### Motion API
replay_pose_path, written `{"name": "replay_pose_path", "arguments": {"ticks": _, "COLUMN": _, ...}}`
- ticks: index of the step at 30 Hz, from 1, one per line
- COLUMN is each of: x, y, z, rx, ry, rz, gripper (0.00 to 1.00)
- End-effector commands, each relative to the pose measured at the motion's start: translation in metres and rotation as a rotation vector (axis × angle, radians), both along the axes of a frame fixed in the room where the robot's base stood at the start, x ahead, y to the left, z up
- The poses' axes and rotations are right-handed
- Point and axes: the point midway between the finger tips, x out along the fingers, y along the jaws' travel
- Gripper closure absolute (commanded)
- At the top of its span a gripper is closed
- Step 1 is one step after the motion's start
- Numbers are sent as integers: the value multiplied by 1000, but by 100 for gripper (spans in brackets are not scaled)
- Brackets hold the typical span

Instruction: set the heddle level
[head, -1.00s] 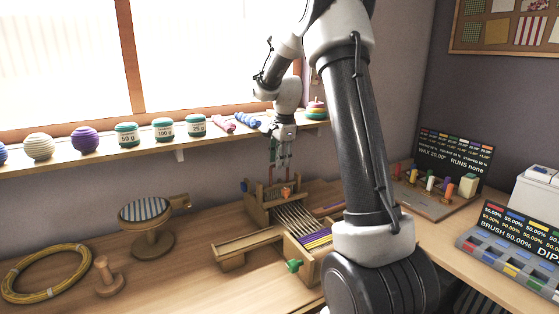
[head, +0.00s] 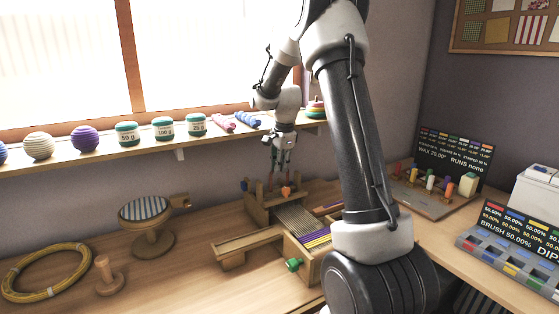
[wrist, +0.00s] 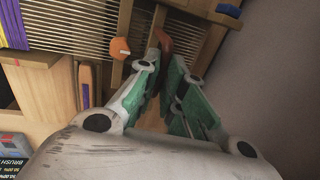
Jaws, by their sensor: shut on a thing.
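The small wooden loom (head: 262,215) stands on the bench with pale and purple warp threads (head: 298,218) across it. The heddle appears to be the wooden crosspiece at its far end, partly hidden by my gripper and the frame. My gripper (head: 283,168) is above that end, pointing down. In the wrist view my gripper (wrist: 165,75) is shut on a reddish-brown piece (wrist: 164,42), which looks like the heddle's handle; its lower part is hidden. An orange knob (wrist: 120,48) is beside the fingers, apart from them. Whether the heddle is level cannot be told.
A green knob (head: 293,265) is at the loom's near end. A shelf (head: 100,160) with yarn balls and jars runs behind. A peg board (head: 430,204) is right.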

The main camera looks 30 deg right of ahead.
Motion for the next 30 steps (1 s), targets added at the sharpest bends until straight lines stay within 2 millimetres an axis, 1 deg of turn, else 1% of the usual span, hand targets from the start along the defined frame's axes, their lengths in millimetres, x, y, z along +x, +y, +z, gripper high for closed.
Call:
{"name": "replay_pose_path", "arguments": {"ticks": 7, "x": 0, "y": 0, "z": 0, "rx": 0, "ry": -2, "rz": -1, "gripper": 100}}
{"name": "replay_pose_path", "arguments": {"ticks": 8, "x": 0, "y": 0, "z": 0, "rx": 0, "ry": -2, "rz": -1, "gripper": 84}}
{"name": "replay_pose_path", "arguments": {"ticks": 10, "x": 0, "y": 0, "z": 0, "rx": 0, "ry": -2, "rz": -1, "gripper": 71}}
{"name": "replay_pose_path", "arguments": {"ticks": 11, "x": 0, "y": 0, "z": 0, "rx": 0, "ry": -2, "rz": -1, "gripper": 68}}
{"name": "replay_pose_path", "arguments": {"ticks": 19, "x": 0, "y": 0, "z": 0, "rx": 0, "ry": -2, "rz": 0, "gripper": 68}}
{"name": "replay_pose_path", "arguments": {"ticks": 22, "x": 0, "y": 0, "z": 5, "rx": 0, "ry": -3, "rz": 0, "gripper": 68}}
{"name": "replay_pose_path", "arguments": {"ticks": 26, "x": -4, "y": 0, "z": 24, "rx": -1, "ry": -6, "rz": 0, "gripper": 68}}
{"name": "replay_pose_path", "arguments": {"ticks": 30, "x": -9, "y": 0, "z": 55, "rx": -1, "ry": -7, "rz": 0, "gripper": 68}}
